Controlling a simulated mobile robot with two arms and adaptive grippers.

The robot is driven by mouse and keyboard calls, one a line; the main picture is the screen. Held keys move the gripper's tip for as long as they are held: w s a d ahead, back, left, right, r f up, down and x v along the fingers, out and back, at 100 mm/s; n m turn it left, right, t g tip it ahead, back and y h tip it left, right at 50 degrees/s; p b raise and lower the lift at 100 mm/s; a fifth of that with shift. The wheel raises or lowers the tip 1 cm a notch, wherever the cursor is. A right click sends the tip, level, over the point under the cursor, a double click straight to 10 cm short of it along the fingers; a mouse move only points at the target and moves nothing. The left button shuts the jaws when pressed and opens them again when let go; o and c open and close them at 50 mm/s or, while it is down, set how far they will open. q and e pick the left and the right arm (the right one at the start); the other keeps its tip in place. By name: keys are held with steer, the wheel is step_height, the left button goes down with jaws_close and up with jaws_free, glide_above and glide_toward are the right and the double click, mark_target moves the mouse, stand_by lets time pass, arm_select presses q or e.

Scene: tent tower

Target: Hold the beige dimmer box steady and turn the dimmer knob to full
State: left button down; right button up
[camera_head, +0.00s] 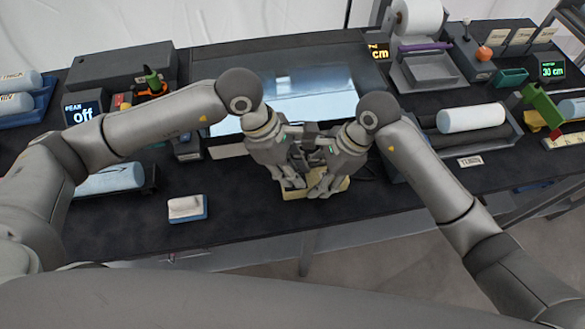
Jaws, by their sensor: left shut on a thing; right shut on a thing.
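The beige dimmer box (343,185) lies near the front edge of the dark bench, mostly covered by my two grippers. Its pale edges show around the fingers. My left gripper (292,182) is shut at the left part of the box and appears to hold it. My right gripper (322,190) comes down over the middle of the box, close beside the left one, and is shut. The dimmer knob is hidden beneath the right fingers, so its setting cannot be seen.
A lit panel (310,103) lies behind the grippers. A small white-and-blue block (187,208) sits to the left on the bench (240,215). A display reading "off" (84,115) stands at left. A white roll (471,117) lies in a tray at right.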

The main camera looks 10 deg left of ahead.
arm_select(q)
steer(key=shift+w+m+g, duration=0.15)
steer(key=shift+m+g, duration=0.25)
steer(key=shift+m, duration=0.7)
steer(key=c, duration=1.3)
jaws_free()
steer(key=shift+o, duration=0.2)
steer(key=v, duration=1.2)
steer(key=shift+d, duration=0.2)
steer(key=shift+w, duration=0.1)
